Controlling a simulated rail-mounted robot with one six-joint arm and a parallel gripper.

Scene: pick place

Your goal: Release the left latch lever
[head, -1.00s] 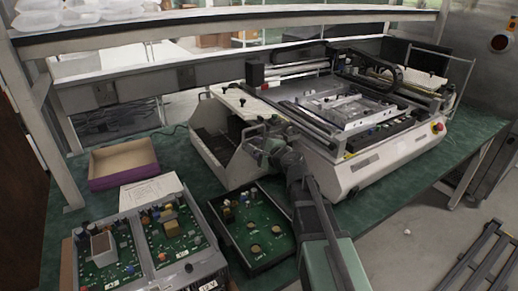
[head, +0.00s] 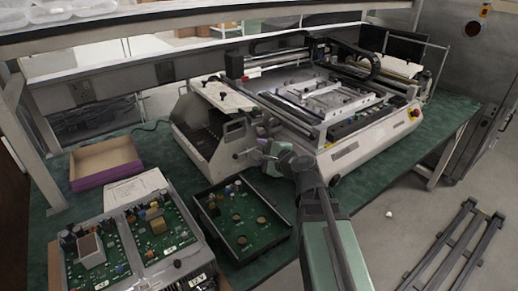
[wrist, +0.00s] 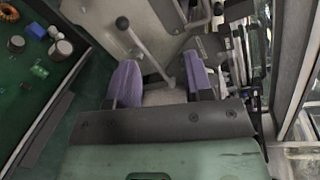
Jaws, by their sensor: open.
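The pick-and-place machine (head: 345,158) stands on the green bench. My gripper (head: 262,150) is at the front of its left side, largely hidden by my arm. In the wrist view my gripper (wrist: 160,82) is open, with two purple fingertips apart. A second grey lever (wrist: 198,22) lies beyond, toward the upper right. I cannot tell which lever is the left latch.
A black tray with a green circuit board (head: 240,222) lies left of my arm. An open electronics unit (head: 130,245) and a purple-sided cardboard box (head: 105,160) are farther left. A metal shelf rail (head: 190,70) runs behind the machine.

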